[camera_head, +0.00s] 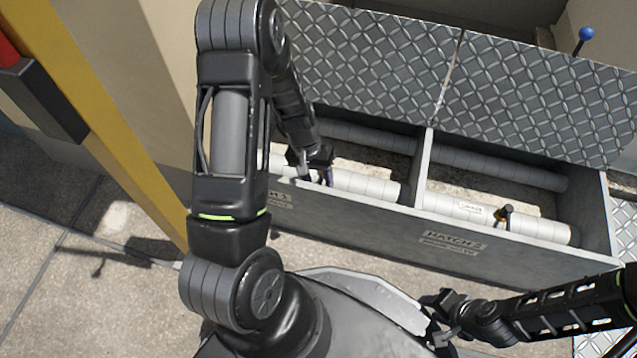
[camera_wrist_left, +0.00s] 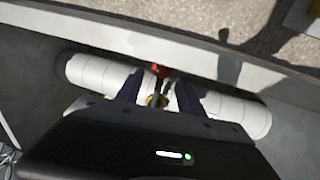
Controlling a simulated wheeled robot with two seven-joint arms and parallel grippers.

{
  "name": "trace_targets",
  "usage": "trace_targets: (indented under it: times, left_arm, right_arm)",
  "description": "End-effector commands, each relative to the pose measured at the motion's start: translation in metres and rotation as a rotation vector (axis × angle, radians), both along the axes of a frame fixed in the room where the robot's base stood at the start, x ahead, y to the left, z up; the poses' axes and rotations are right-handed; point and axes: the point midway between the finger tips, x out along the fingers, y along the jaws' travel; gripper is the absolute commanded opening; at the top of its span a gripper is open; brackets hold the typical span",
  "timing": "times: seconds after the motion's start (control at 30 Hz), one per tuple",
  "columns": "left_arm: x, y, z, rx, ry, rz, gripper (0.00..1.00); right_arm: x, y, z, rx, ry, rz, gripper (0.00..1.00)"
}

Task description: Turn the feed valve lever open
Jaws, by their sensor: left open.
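In the left wrist view, a small valve with a red part (camera_wrist_left: 160,70) and a brass part (camera_wrist_left: 154,100) sits on a pale pipe (camera_wrist_left: 92,74). My left gripper (camera_wrist_left: 157,92) is open, with one dark finger on each side of the brass part; I cannot tell whether they touch it. In the head view my left gripper (camera_head: 318,172) reaches down into the left compartment, over its pale pipe (camera_head: 365,184), and the valve there is hidden. My right gripper (camera_head: 432,320) appears open and empty, low in front of the trench wall.
A divider (camera_head: 424,168) separates the compartments. Diamond-plate covers (camera_head: 530,95) lie behind. A blue-knobbed lever (camera_head: 586,34) stands back right. A yellow post (camera_head: 110,120) rises left.

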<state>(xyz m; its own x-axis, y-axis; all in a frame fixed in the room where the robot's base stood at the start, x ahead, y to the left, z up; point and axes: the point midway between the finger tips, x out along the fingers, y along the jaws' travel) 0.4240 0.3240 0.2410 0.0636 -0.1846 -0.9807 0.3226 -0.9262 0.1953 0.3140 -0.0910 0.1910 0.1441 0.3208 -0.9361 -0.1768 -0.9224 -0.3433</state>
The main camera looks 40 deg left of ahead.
Motion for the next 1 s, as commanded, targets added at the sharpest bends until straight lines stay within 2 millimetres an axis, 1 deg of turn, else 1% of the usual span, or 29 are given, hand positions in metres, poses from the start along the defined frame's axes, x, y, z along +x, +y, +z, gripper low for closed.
trace_targets:
  times: [0.03, 0.07, 0.33, 0.37, 0.9, 1.0]
  left_arm:
    - [0.0003, -0.0005, -0.0048, 0.000, 0.000, 0.000, 0.45]
    - [0.0004, -0.0007, -0.0056, 0.000, 0.000, 0.000, 0.45]
    - [0.0005, -0.0009, -0.0055, 0.000, -0.001, 0.000, 0.45]
    - [0.0005, -0.0009, -0.0055, 0.000, -0.001, 0.000, 0.44]
    - [0.0004, -0.0008, -0.0055, 0.000, -0.001, 0.001, 0.00]
    - [0.0004, -0.0008, -0.0055, 0.000, -0.001, 0.001, 0.00]
  right_arm:
    - [0.0005, -0.0001, -0.0027, 0.001, -0.001, 0.000, 0.36]
    - [0.0006, 0.0000, -0.0028, 0.001, -0.001, 0.000, 0.36]
    - [0.0005, 0.0000, -0.0021, 0.001, 0.000, 0.000, 0.36]
    - [0.0005, 0.0001, -0.0020, 0.001, 0.000, 0.000, 0.36]
    - [0.0001, 0.0000, -0.0022, 0.001, 0.001, 0.000, 0.36]
    - [0.0001, 0.0000, -0.0022, 0.001, 0.001, 0.000, 0.36]
